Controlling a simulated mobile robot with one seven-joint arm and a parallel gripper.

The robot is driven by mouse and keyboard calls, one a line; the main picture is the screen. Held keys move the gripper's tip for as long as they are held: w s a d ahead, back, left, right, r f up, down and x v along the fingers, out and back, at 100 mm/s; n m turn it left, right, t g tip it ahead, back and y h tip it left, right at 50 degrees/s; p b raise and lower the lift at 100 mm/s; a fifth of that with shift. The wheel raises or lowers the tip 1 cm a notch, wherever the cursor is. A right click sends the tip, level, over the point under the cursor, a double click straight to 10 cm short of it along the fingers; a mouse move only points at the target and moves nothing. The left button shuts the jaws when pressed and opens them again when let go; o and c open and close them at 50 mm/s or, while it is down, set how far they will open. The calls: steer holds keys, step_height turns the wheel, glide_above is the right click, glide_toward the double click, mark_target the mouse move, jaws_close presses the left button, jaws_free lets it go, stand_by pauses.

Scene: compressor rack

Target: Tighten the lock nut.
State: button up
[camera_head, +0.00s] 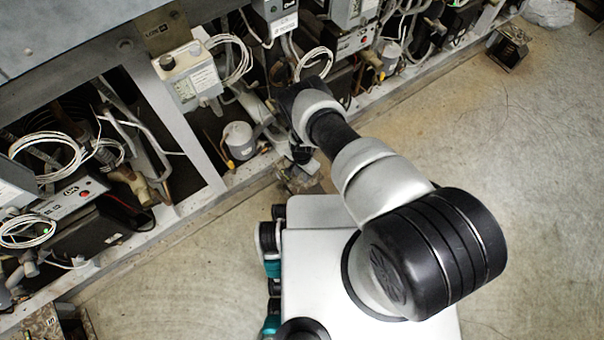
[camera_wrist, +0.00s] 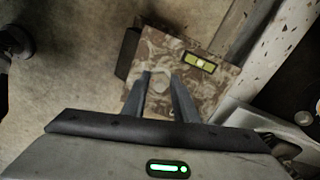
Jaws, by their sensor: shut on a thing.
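In the wrist view, my gripper (camera_wrist: 162,78) reaches down with its two dark fingers onto a mottled brown-grey block (camera_wrist: 205,90). In the head view, my gripper (camera_head: 301,153) is low at the front of the rack, mostly hidden behind my arm. The nut cannot be seen there.
A yellow-green spirit level (camera_wrist: 200,62) sits on the block, right of the fingers. A light chipped rail (camera_wrist: 278,50) runs close by on the right. The rack frame (camera_head: 180,130) holds cables, boxes and a grey canister (camera_head: 239,141). Concrete floor (camera_head: 540,150) is open at right.

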steer(key=o, duration=1.1)
steer(key=shift+c, duration=0.2)
steer(key=shift+r, duration=0.1)
step_height(320, 180, up, 17)
steer(key=p, duration=0.6)
steer(key=shift+r, duration=0.15)
